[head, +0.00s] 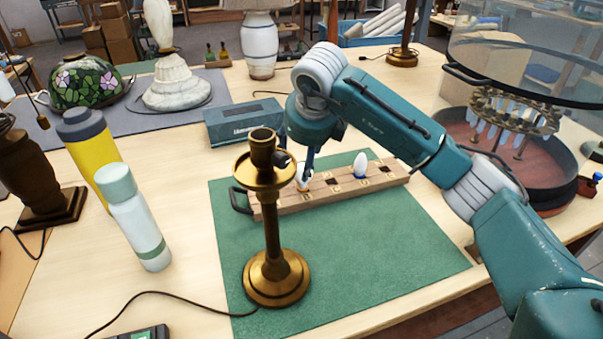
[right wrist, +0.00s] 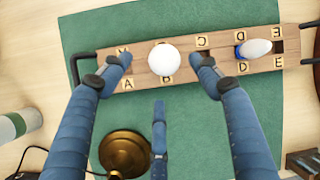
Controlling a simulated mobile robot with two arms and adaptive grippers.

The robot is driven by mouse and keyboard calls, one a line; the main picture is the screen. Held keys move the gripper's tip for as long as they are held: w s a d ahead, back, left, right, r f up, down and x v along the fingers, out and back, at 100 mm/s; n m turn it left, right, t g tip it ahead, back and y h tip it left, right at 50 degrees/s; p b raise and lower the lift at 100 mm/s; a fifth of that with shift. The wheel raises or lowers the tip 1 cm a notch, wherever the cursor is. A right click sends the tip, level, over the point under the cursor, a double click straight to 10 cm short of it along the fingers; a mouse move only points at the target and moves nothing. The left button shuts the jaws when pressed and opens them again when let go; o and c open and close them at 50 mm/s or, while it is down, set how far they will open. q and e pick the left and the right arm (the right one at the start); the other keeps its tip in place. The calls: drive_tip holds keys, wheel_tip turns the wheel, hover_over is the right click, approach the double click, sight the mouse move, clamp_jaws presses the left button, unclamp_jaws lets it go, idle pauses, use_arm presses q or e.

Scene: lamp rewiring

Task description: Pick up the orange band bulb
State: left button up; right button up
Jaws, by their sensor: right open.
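The orange band bulb (head: 303,178) is white and stands in the wooden rack (head: 330,195), with a bit of orange at its base in the head view. In the right wrist view it is a round white top (right wrist: 164,59) at slot B; its band is hidden there. My right gripper (head: 306,158) is above the rack, pointing down. In the right wrist view its open fingers (right wrist: 161,66) lie on either side of the bulb, with visible gaps. A second white bulb (head: 361,165) with a blue band stands at slot D. My left gripper is not in view.
A brass lamp stand (head: 277,270) stands on the green mat (head: 390,248) in front of the rack. A white bottle (head: 135,220) and a yellow bottle (head: 90,150) are at left. A blue-grey box (head: 243,120) lies behind the rack. The mat's right front is clear.

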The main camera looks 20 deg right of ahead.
sight(303, 167)
drive_tip(key=shift+x, duration=0.85)
drive_tip(key=x, duration=0.1)
drive_tip(key=p+x, duration=0.1)
drive_tip(key=x, duration=0.1)
drive_tip(key=p+x, duration=0.1)
drive_tip(key=shift+d+f, duration=0.15)
drive_tip(key=shift+d, duration=0.15)
drive_tip(key=shift+w+f, duration=0.2)
drive_tip(key=shift+f, duration=0.1)
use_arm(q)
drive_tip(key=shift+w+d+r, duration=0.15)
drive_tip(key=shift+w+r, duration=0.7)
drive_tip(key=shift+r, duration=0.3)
use_arm(e)
drive_tip(key=shift+f, duration=0.1)
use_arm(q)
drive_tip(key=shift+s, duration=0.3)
use_arm(e)
drive_tip(key=c, duration=1.1)
